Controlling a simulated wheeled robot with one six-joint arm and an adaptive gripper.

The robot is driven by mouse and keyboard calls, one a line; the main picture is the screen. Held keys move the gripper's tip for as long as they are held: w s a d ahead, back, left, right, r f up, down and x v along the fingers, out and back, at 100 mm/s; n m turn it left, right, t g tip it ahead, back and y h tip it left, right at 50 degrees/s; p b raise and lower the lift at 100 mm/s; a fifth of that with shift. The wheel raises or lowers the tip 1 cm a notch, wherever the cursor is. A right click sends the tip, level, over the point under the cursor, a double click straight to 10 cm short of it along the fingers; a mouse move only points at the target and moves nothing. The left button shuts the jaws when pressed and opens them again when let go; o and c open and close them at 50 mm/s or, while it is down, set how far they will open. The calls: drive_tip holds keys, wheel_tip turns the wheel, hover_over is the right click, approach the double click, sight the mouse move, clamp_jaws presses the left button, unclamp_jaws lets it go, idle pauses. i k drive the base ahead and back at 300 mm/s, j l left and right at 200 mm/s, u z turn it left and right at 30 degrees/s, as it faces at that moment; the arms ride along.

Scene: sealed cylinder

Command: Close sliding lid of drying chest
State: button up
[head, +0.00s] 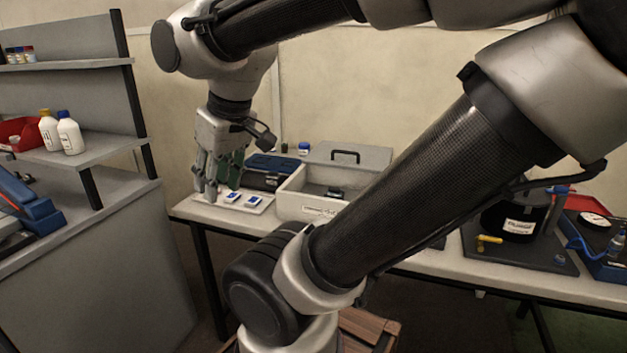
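The drying chest (297,202) is a pale box with a label on its front, standing on the bench in the middle of the head view. Its grey lid (376,158) has a black handle (345,156) and sits toward the back right, leaving the front left part of the chest open. A small dark item (334,192) shows inside. My gripper (221,190) points down to the left of the chest, apart from the handle. Its fingers look spread, with nothing clearly held. My forearm hides the chest's right end.
A white tray (262,208) with small blue-and-white items lies below and beside my gripper. A dark blue case (277,165) stands behind it. A black vessel (518,215) on a dark plate stands at the right. Shelves with white bottles (70,133) stand at the left.

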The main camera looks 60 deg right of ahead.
sight(355, 157)
drive_tip(key=z, duration=1.35)
